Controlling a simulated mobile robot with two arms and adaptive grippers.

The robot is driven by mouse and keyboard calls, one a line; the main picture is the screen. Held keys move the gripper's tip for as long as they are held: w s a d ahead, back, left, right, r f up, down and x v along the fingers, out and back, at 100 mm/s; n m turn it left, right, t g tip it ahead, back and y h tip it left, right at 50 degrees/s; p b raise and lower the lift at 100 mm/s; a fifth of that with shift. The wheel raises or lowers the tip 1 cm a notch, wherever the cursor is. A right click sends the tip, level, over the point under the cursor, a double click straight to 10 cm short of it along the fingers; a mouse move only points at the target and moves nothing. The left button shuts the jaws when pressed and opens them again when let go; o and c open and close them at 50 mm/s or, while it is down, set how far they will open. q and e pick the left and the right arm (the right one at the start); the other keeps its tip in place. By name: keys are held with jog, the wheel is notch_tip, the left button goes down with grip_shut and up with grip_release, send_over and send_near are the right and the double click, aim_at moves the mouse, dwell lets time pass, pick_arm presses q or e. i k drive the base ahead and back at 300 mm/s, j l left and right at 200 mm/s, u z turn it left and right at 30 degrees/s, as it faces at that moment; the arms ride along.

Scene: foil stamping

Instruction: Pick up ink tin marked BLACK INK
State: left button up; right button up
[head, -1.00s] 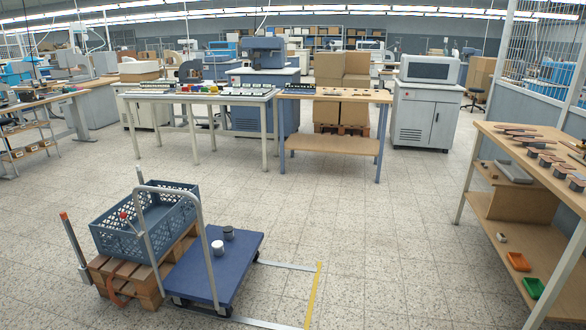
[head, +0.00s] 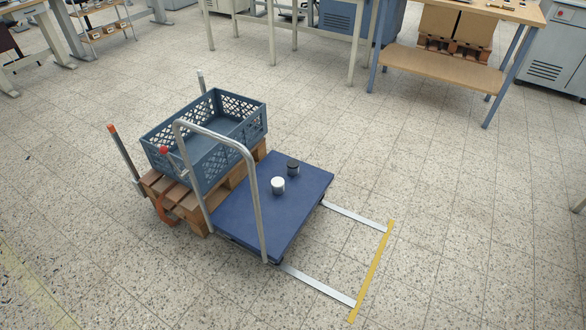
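Two small tins stand upright on the blue platform cart (head: 285,215) in the head view. One tin with a white top (head: 278,185) is nearer. The other tin with a dark top (head: 292,168) stands just behind it to the right, a little apart. Their labels are too small to read, so I cannot tell from lettering which is marked BLACK INK. Neither of my grippers shows in the head view.
The cart's bent metal handle (head: 254,190) rises at its left side. A blue-grey crate (head: 165,137) sits on a wooden pallet (head: 190,207) beside the cart. Metal strips and yellow tape (head: 372,270) mark the floor at right. Open floor lies in front and to the right.

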aim_at(292, 164)
jog(key=u, duration=0.2)
jog(key=i+l+u, duration=0.3)
jog(key=u, duration=0.15)
jog(key=i+l+u, duration=0.3)
jog(key=u, duration=0.15)
